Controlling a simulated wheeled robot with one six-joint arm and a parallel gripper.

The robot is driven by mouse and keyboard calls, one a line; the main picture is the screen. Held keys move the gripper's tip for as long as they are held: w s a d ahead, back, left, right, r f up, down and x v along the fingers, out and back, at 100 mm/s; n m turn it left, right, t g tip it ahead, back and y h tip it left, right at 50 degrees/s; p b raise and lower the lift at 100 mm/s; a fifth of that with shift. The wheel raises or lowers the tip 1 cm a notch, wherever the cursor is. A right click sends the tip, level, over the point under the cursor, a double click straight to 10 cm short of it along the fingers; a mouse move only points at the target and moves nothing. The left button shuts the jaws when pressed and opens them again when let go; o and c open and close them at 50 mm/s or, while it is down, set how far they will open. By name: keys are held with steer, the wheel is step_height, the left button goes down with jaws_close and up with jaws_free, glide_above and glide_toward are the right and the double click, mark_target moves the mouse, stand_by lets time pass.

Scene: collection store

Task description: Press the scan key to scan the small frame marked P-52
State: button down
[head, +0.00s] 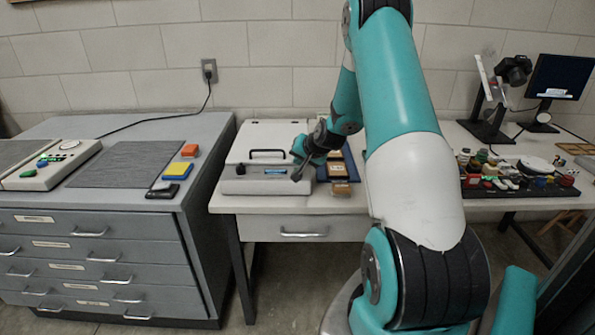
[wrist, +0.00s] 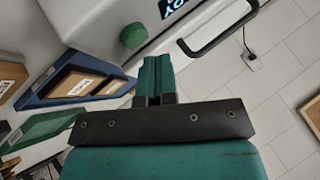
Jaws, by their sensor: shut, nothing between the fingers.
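The white scanner (head: 240,187) stands on the table with its lid down and a black handle (head: 268,152) on it. Its round green scan key (wrist: 133,34) and part of a lit display (wrist: 176,6) show in the wrist view. My gripper (head: 297,177) is at the scanner's front right; its teal fingers (wrist: 155,62) are shut and empty. The fingertips appear just short of the key and to one side; I cannot tell the exact gap. A small wooden frame (head: 341,189) lies right of the scanner. The marking P-52 is not readable anywhere, and the scanner's inside is hidden.
A blue tray (head: 351,172) with frames lies right of the scanner. Left, a drawer cabinet (head: 80,250) carries a grey mat (head: 125,163), coloured blocks (head: 178,170) and a keypad device (head: 45,175). Small items crowd a dark board (head: 510,189) at right.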

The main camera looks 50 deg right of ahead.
steer(key=shift+f, duration=0.1)
stand_by(0.7)
steer(key=shift+f+b, duration=0.35)
